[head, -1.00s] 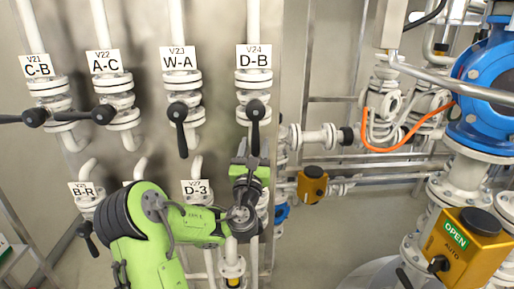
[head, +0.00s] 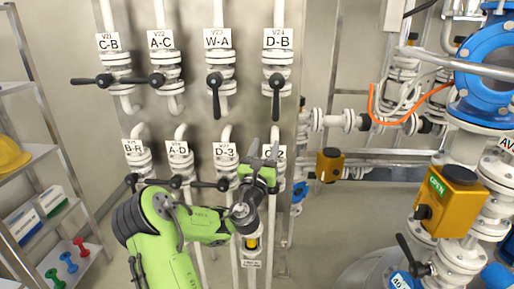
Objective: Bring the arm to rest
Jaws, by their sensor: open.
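My green and black arm (head: 168,245) rises from the bottom of the head view and bends right at its elbow. My gripper (head: 264,152) is at its end, pointing up, with its jaws open and nothing seen between them. It appears in front of the lower valve row, partly covering the rightmost label (head: 281,152) there. The black handle of valve V24 (head: 277,100) hangs down above the gripper, apart from it in the picture. The depth between gripper and panel is hard to tell.
Upper valves V21 (head: 106,80) and V22 (head: 158,80) have sideways handles; the V23 handle (head: 214,95) hangs down. A shelf (head: 75,210) with a yellow helmet (head: 10,154) stands left. Pipework with a yellow actuator box (head: 452,203) stands right.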

